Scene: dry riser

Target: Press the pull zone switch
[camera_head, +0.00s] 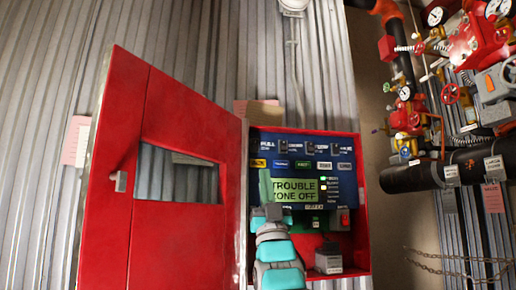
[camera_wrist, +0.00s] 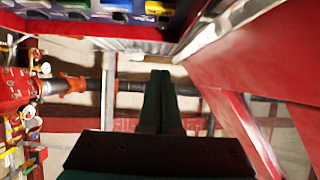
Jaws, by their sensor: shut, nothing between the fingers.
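The blue control panel (camera_head: 345,180) sits inside an open red cabinet in the head view. The PULL ZONE label (camera_head: 266,146) is at its upper left, with a small dark switch (camera_head: 282,146) just to the right. I cannot tell the switch's position. My gripper (camera_head: 265,173) is shut and empty, pointing up in front of the panel's left side, below the PULL label and beside the green display (camera_head: 295,190). In the wrist view my shut fingers (camera_wrist: 160,75) are in the middle, apart from the panel's coloured buttons (camera_wrist: 105,8) at the top edge.
The red cabinet door (camera_head: 168,235) stands open at left, close to my gripper; it fills the right of the wrist view (camera_wrist: 245,60). A row of coloured buttons (camera_head: 302,164) lies below the switches. Red valves and pipes (camera_head: 405,120) are at right.

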